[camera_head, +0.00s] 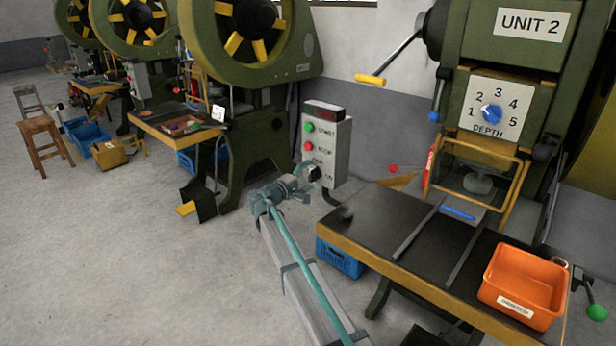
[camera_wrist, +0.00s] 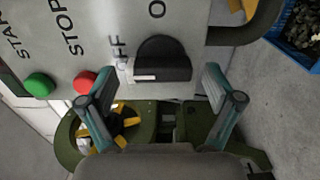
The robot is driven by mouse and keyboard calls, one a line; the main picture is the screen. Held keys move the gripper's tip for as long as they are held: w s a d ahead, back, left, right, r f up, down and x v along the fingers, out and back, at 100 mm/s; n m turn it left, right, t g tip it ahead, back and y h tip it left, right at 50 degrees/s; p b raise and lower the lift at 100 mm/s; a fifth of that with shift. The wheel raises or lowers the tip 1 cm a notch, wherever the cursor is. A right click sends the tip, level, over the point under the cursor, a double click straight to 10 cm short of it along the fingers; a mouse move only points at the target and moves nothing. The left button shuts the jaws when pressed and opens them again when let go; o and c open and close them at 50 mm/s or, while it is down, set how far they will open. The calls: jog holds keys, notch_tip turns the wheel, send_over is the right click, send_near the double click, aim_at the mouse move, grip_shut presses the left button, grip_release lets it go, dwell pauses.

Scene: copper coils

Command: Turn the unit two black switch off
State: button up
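The unit two control box (camera_head: 327,146) has a green START button, a red STOP button and a black switch (camera_head: 314,172) low on its face. In the wrist view the black switch (camera_wrist: 162,62) is a knob with a white mark on its lower left, beside the partly covered OFF label (camera_wrist: 118,52). An "O" of another label shows above it. My gripper (camera_head: 297,181) is at the switch in the head view. In the wrist view my gripper (camera_wrist: 163,78) is open, one finger on each side of the switch. I cannot tell whether the fingers touch it.
The red button (camera_wrist: 86,82) and green button (camera_wrist: 40,85) lie left of my fingers in the wrist view. The UNIT 2 press table (camera_head: 380,222) stands right of my arm, with an orange bin (camera_head: 522,287) on it.

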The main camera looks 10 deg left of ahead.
jog(key=shift+s, duration=0.1)
jog(key=v, duration=1.2)
